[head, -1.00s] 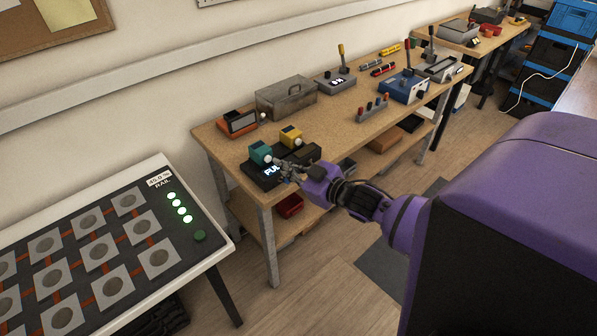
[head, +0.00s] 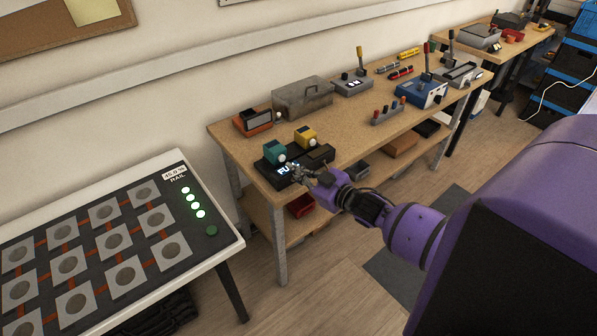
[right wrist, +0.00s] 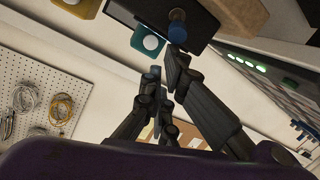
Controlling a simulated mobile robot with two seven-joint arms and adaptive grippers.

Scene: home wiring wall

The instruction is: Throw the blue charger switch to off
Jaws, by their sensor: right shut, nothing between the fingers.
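The blue charger (head: 420,95) is a blue box on the wooden bench in the head view, toward its right end. A red-tipped lever (head: 427,62) stands roughly upright at it. Its on and off marks are too small to read. My right gripper (head: 298,174) is shut and empty, at the front of a black dock (head: 318,156), left of and well apart from the blue charger. The dock holds a teal block (head: 274,152) and a yellow block (head: 306,137). In the right wrist view my right gripper (right wrist: 165,75) is below the teal block (right wrist: 148,40). My left gripper is not in view.
A metal box (head: 303,96), a grey unit with a yellow-tipped lever (head: 352,85) and a row of small levers (head: 388,113) stand on the bench (head: 350,138). A low panel with lit green lamps (head: 193,203) is at left. Floor before the bench is clear.

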